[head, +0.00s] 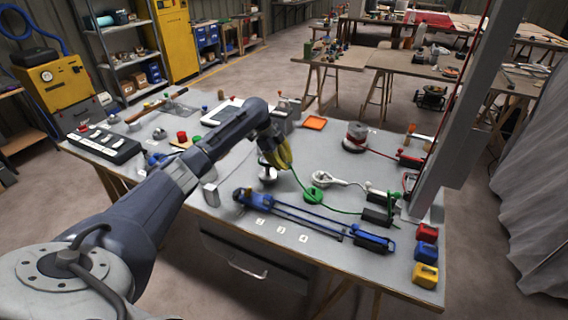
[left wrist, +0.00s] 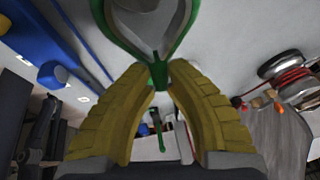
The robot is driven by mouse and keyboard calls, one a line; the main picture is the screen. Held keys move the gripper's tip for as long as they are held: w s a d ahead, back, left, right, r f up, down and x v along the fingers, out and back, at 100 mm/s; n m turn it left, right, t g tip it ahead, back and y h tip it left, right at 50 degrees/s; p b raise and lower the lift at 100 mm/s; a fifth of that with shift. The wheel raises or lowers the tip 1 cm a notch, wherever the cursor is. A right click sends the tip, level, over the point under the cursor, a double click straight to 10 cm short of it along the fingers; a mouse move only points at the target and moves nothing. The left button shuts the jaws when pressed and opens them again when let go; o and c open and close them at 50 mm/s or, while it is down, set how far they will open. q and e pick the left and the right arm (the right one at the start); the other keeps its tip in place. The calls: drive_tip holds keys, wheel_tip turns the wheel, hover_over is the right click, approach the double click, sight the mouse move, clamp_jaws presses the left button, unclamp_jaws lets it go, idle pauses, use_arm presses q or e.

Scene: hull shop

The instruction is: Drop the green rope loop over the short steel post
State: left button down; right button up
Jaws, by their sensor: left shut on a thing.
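My left gripper (head: 280,160) has yellow fingers and is shut on the green rope loop. In the left wrist view, the fingers (left wrist: 160,85) pinch the loop's neck, and the green loop (left wrist: 157,72) spreads out beyond them. A rounded grey shape shows inside the loop's outline there; I cannot tell whether the loop is around it or above it. In the head view, the short steel post (head: 267,175) stands on the table just below and left of the fingertips, partly hidden by the gripper. My right gripper is not in view.
The green line runs past a green disc (head: 314,195) to a black block (head: 377,215). A blue tackle (head: 258,201) lies in front, with a white rope (head: 325,179) behind. A tall grey upright (head: 455,120) stands at the right. Red, blue and yellow blocks (head: 426,274) sit at the right corner.

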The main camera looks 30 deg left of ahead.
use_arm(q)
drive_tip(key=shift+f, duration=2.75)
idle(2.5)
drive_tip(key=c, duration=0.8)
unclamp_jaws()
drive_tip(key=shift+r, duration=4)
